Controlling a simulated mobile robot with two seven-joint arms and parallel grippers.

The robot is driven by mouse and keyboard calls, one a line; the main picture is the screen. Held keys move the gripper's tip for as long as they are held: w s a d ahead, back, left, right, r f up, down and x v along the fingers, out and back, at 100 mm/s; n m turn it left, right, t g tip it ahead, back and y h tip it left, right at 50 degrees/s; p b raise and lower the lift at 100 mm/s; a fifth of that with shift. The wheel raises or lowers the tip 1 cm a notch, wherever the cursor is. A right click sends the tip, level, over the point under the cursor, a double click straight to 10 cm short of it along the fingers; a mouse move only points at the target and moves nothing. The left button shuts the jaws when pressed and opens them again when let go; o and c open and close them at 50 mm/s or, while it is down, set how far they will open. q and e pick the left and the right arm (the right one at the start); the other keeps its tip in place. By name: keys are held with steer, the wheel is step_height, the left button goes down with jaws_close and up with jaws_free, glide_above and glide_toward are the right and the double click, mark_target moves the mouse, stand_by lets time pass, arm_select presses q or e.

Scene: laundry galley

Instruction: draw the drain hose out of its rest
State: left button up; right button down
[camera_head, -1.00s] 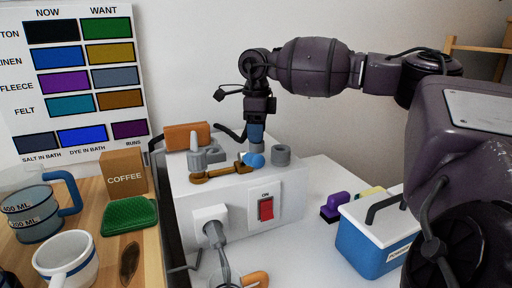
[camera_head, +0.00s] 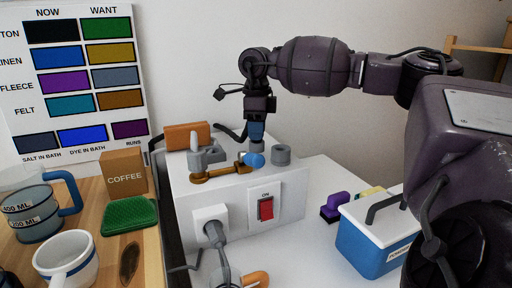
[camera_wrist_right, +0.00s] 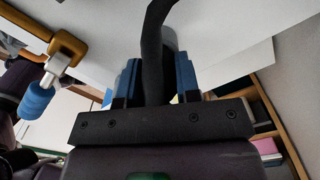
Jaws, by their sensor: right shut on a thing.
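The drain hose (camera_wrist_right: 154,50) is a dark, bending tube that runs between the two blue fingers in the right wrist view. My right gripper (camera_head: 256,132) points down over the back of the white box and is shut on the hose. In the head view a dark length of hose (camera_head: 230,132) shows just left of the fingers. A short grey collar (camera_head: 257,147) shows below the fingertips; I cannot tell whether it is the rest or whether the hose is still inside it. My left gripper is in neither view.
The white box (camera_head: 283,190) carries a brass bar with a blue knob (camera_head: 254,160), a grey cylinder (camera_head: 281,154) and an orange block (camera_head: 187,135). A red switch and a plug are on its front. A blue tub (camera_head: 362,245) stands at right. A coffee box, jug and mug crowd the left.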

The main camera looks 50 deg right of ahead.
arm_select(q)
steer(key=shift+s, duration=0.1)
arm_select(e)
steer(key=shift+r, duration=0.5)
steer(key=shift+r, duration=0.35)
stand_by(0.4)
steer(key=shift+r, duration=1.2)
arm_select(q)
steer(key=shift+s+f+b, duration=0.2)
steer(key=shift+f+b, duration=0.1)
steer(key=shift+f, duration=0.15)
arm_select(e)
steer(key=shift+r, duration=1.25)
